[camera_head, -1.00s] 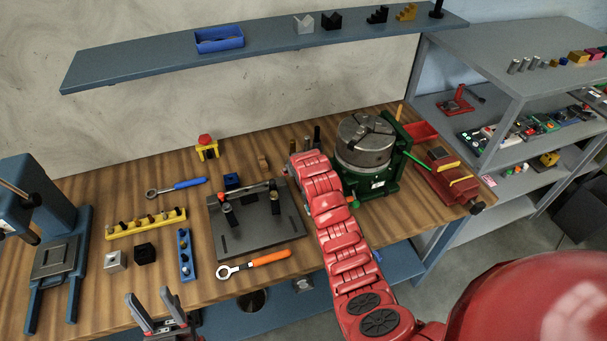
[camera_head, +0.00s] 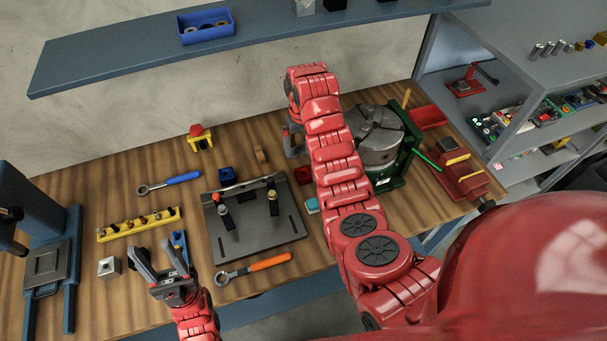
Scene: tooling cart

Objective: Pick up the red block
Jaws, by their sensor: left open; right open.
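A small dark red block (camera_head: 303,175) lies on the wooden bench, just right of the grey fixture plate and partly close behind my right arm. My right arm arches over the bench, and its gripper (camera_head: 291,148) points down just behind the block, mostly masked by the arm. Its fingers are apart; I see nothing held. My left gripper (camera_head: 153,247) is open and empty at the front left of the bench, over the small blocks there.
The fixture plate (camera_head: 257,240) with clamps stands left of the block. A teal piece (camera_head: 312,205) lies in front of it. The green-based chuck (camera_head: 376,140) stands to the right. A blue-handled wrench (camera_head: 170,183) and an orange-handled wrench (camera_head: 257,267) lie left. A shelf (camera_head: 130,57) hangs above.

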